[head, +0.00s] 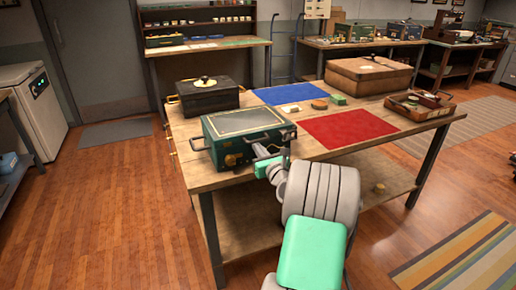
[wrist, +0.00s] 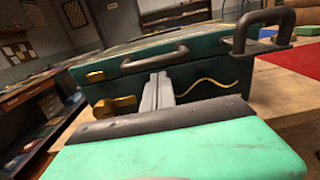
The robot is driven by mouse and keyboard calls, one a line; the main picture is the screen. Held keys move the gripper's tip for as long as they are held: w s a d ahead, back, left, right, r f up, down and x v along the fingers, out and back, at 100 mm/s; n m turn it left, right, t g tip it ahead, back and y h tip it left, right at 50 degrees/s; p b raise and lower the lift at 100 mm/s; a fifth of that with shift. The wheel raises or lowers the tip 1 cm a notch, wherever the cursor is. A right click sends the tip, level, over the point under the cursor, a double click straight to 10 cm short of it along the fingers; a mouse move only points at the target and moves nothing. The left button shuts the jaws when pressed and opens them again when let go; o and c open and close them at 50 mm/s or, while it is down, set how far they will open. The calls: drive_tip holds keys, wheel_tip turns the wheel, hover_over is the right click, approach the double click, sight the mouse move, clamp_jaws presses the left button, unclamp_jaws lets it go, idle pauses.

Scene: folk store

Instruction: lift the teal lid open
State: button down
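A teal box (head: 240,143) stands on the near left part of the wooden table, its teal lid (head: 243,121) down and flat with a pale top panel. In the wrist view the box front (wrist: 200,85) shows a dark bar handle (wrist: 155,60) on the lid's front edge, brass latches (wrist: 113,105) at left and a larger dark handle (wrist: 265,28) at the right end. My gripper (head: 263,155) is at the box's front; in the wrist view its grey fingers (wrist: 158,92) are together just below the lid handle. Contact cannot be told.
A black box (head: 208,96) stands behind the teal box. A blue mat (head: 290,93), a red mat (head: 348,128), a brown case (head: 368,76) and a small wooden tray (head: 419,106) lie to the right. Small blocks (head: 338,99) sit between the mats.

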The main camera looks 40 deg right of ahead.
drive_tip(key=shift+r+p, duration=1.35)
drive_tip(key=shift+r, duration=0.1)
drive_tip(key=shift+r+p, duration=1.2)
drive_tip(key=shift+p, duration=0.15)
drive_tip(key=shift+r, duration=0.1)
drive_tip(key=shift+w+r+p, duration=0.2)
drive_tip(key=shift+r+p, duration=0.95)
drive_tip(key=shift+p, duration=0.15)
drive_tip(key=shift+r, duration=0.1)
